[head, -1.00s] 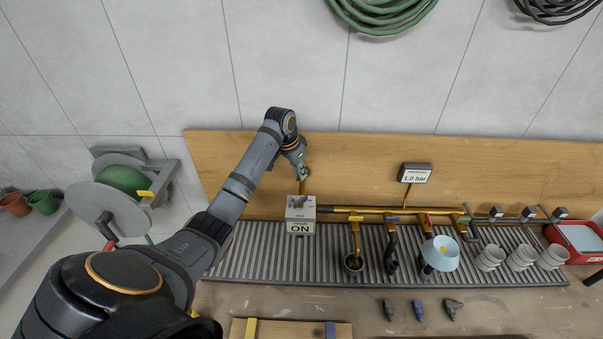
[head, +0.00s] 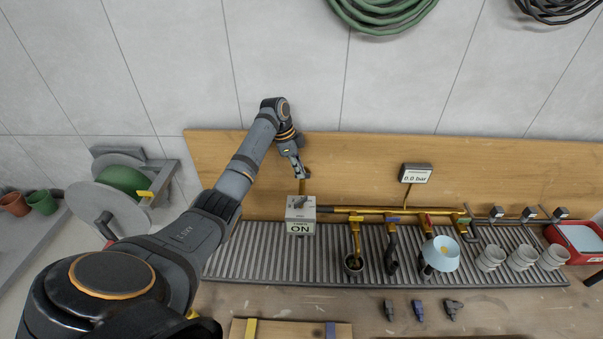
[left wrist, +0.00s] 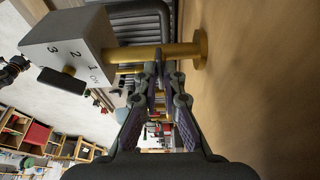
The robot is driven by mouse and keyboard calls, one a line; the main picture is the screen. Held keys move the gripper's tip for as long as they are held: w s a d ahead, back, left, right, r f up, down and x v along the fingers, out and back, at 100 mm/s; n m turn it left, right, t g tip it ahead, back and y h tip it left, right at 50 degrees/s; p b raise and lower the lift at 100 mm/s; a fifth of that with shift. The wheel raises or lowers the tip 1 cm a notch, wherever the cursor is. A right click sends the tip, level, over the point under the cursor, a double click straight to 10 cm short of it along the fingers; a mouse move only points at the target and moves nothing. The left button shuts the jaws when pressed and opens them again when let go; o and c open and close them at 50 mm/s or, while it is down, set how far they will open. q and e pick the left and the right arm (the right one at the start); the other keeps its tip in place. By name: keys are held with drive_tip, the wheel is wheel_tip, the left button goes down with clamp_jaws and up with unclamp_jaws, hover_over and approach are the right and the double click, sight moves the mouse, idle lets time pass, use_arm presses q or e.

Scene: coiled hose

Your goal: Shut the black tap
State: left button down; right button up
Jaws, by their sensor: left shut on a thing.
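My left gripper (head: 303,174) reaches the brass pipe just above the grey control box (head: 300,222), in front of the wooden board. In the left wrist view its fingers (left wrist: 163,78) are closed together, beside the brass pipe (left wrist: 160,52). The box carries a dark knob and numbers. The pressure display (head: 417,173) reads 0.0 bar. My right gripper is out of view.
A brass pipe (head: 395,211) with several coloured-handled taps runs right from the box over a ribbed grey tray (head: 265,265). A hose reel (head: 125,195) stands left; a green hose coil (head: 385,12) hangs above.

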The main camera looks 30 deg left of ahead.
use_arm(q)
drive_tip(key=c, duration=1.8)
unclamp_jaws()
drive_tip(key=shift+d+f, duration=0.15)
drive_tip(key=shift+o, duration=0.7)
drive_tip(key=shift+w, duration=0.15)
drive_tip(key=shift+r, duration=3.6)
